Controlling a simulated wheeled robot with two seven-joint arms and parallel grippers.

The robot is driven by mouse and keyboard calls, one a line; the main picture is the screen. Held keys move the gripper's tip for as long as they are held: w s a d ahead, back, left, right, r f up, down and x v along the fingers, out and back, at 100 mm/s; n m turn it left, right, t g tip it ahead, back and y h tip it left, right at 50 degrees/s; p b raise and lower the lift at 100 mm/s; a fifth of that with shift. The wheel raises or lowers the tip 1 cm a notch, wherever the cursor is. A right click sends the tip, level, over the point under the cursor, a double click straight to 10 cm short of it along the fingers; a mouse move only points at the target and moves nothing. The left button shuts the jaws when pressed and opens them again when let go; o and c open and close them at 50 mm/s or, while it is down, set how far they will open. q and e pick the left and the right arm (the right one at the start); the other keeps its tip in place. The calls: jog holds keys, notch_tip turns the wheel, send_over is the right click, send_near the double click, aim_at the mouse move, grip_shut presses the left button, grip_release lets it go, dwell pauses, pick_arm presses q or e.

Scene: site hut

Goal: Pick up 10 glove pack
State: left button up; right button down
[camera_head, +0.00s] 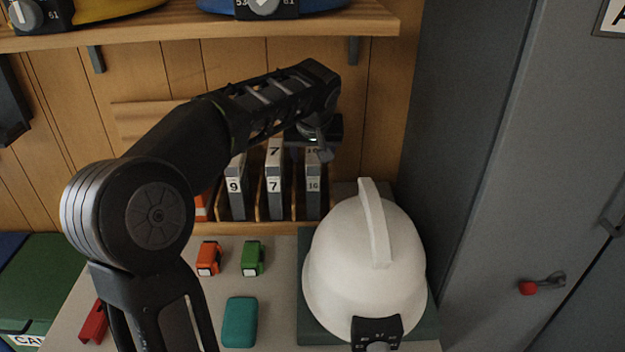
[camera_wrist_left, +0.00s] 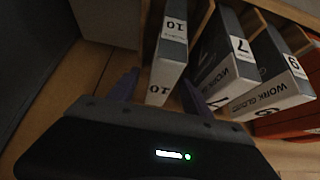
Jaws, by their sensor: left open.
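The 10 glove pack (camera_head: 313,199) is a narrow grey and white box, upright at the right end of a row in a wooden rack. It also shows in the left wrist view (camera_wrist_left: 168,60) with "10" labels. My left gripper (camera_head: 318,148) is at its upper end. In the left wrist view the gripper (camera_wrist_left: 157,92) is open, with one finger on each side of the pack's near end. I cannot tell whether either finger touches it. In the head view the wrist hides part of the pack's top. My right gripper is not in view.
The 7 pack (camera_head: 274,190) and 9 pack (camera_head: 237,195) stand to the left in the rack's slots. A white helmet (camera_head: 345,240) stands in front at right. A wooden shelf (camera_head: 200,30) overhangs above. A grey cabinet (camera_head: 530,180) stands at right.

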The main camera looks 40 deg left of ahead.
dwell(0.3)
pick_arm(q)
grip_shut()
dwell(0.5)
dwell(0.3)
